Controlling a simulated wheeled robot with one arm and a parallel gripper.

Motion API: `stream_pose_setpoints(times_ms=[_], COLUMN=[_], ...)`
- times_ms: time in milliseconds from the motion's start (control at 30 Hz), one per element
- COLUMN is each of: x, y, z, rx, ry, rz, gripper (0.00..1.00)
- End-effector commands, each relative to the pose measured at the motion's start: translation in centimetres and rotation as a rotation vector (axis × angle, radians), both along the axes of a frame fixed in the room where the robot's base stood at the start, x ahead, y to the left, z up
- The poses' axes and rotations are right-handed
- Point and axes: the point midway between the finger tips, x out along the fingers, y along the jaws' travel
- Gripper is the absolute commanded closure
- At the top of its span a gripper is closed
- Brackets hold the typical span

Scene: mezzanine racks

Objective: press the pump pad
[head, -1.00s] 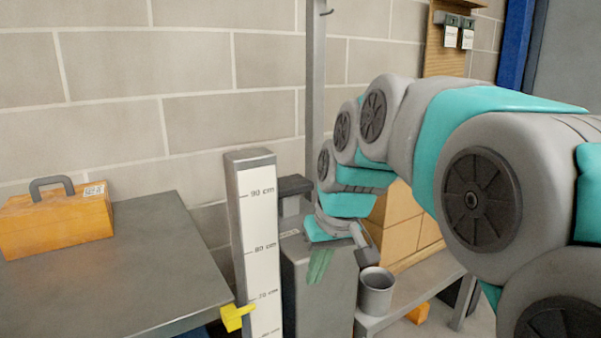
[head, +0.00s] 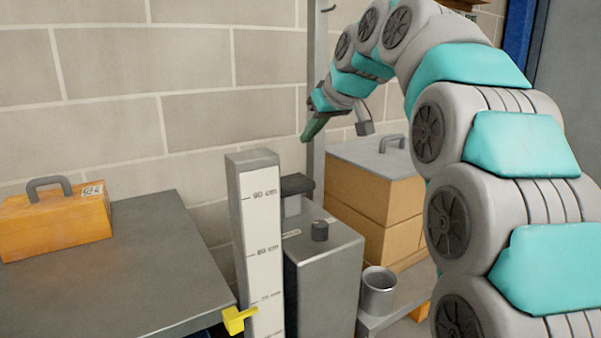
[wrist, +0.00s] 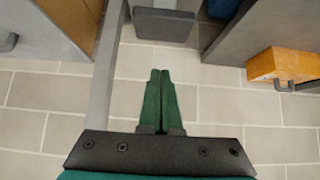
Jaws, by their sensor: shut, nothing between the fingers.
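A grey cabinet (head: 325,265) stands beside the upright scale, with a small dark round knob (head: 320,231) on its top. A dark flat piece at the top of the wrist view (wrist: 163,25) looks like this pad. I cannot tell for certain which of the two is the pump pad. My gripper (head: 305,138) is shut and empty, its green fingers together. It is raised above the cabinet, apart from both, and in the wrist view the fingers (wrist: 160,72) lie in front of the brick wall.
The scale (head: 258,245) stands between the cabinet and a grey table (head: 165,255) bearing an orange toolbox (head: 55,222). A yellow pointer (head: 236,319) sits below the 70 cm mark. A grey cup (head: 378,292), stacked brown boxes (head: 375,205) and a post (head: 316,60) crowd the right.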

Motion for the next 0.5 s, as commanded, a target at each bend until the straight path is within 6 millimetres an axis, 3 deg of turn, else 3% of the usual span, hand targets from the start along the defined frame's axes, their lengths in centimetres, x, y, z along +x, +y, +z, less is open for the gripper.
stream_pose_setpoints(times_ms=[500], x=[0.75], y=[0.52], z=[-0.9], rx=[-0.001], ry=[0.002], rz=[0.001], gripper=[1.0])
